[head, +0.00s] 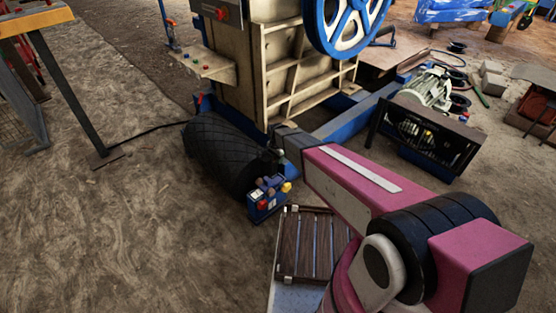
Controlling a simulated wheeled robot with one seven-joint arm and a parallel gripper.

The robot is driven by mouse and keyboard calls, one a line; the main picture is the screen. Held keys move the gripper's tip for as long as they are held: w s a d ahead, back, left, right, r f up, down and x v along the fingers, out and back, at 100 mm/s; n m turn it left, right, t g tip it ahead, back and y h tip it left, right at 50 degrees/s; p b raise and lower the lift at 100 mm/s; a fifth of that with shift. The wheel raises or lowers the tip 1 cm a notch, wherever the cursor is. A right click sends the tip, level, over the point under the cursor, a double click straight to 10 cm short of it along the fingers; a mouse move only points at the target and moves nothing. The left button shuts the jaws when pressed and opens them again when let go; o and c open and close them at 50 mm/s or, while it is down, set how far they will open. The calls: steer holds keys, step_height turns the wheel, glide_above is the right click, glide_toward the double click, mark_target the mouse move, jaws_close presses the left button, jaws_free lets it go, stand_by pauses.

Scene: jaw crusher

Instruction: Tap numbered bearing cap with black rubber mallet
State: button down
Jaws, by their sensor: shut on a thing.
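A small blue bearing block (262,205) stands low at the front end of the machine's black ridged roller. It carries white marked plates and red and yellow caps; I cannot read any numbers or tell which one is the numbered bearing cap. My pink arm reaches from the lower right to just above this block. My gripper (279,160) is a small dark shape beyond the arm's dark end, close above and behind the block. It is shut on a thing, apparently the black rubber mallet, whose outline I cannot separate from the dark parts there. I cannot tell whether it touches a cap.
The black ridged roller (222,152) lies left of the arm's end. The beige crusher body (285,60) with its blue flywheel (345,20) rises behind. A dark slatted pallet (312,245) lies below the arm. A motor (428,88) stands at right.

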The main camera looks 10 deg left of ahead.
steer(key=shift+r, duration=1.95)
steer(key=shift+w+f+g+y, duration=0.15)
steer(key=shift+f+g+y, duration=0.45)
steer(key=shift+f, duration=0.25)
steer(key=shift+f+g+y, duration=0.5)
steer(key=shift+f+g, duration=0.05)
steer(key=shift+g, duration=0.05)
steer(key=shift+f, duration=0.15)
steer(key=shift+s, duration=0.2)
